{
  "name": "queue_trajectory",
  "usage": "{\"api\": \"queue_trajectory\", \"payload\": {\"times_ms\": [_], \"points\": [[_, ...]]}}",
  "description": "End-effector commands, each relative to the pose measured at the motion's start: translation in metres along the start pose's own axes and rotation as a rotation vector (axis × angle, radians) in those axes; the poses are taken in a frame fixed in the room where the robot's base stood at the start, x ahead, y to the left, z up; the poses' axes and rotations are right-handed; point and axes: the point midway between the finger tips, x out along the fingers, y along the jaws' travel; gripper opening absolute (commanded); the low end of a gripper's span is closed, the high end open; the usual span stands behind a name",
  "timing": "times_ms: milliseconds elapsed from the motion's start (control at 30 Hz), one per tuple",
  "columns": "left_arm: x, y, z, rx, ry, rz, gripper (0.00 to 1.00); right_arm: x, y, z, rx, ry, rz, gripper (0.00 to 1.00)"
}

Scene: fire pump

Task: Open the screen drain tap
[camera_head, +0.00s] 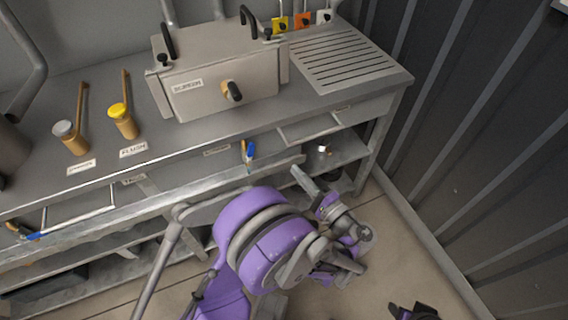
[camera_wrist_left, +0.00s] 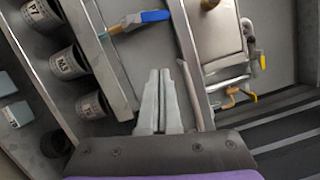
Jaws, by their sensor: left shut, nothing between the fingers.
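A tap with a blue lever handle (camera_head: 250,150) hangs under the front edge of the bench, below the grey box (camera_head: 225,85). The box's label is too small to read surely. In the left wrist view the tap's blue handle (camera_wrist_left: 154,16) lies sideways on a brass body, beyond my fingertips and slightly left. My left gripper (camera_head: 299,172) is shut and empty, to the right of and a little below the tap in the head view. Its two grey fingers also show together in the left wrist view (camera_wrist_left: 160,72), apart from the tap. My right gripper's fingers are not visible.
Another blue-handled tap (camera_head: 30,236) is at the far left. Yellow-capped (camera_head: 118,110) and grey-capped (camera_head: 64,129) fittings stand on the bench. The lower shelf (camera_head: 345,150) is near my left gripper. A ribbed dark wall (camera_head: 480,140) closes the right side.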

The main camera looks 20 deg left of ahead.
Motion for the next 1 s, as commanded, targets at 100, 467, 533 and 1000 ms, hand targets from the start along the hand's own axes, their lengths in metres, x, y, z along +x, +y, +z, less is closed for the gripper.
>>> {"api": "queue_trajectory", "payload": {"times_ms": [100,467,533,1000], "points": [[0.019,0.000,0.002,0.000,-0.005,0.001,0.00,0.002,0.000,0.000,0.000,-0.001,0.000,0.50],[0.095,0.001,0.002,0.001,-0.005,0.003,0.00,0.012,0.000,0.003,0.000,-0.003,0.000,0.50],[0.098,0.000,0.012,0.000,-0.002,0.003,0.00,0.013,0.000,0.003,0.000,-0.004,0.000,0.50],[0.104,-0.001,0.040,0.000,0.000,0.003,0.00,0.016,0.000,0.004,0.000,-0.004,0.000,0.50]]}}
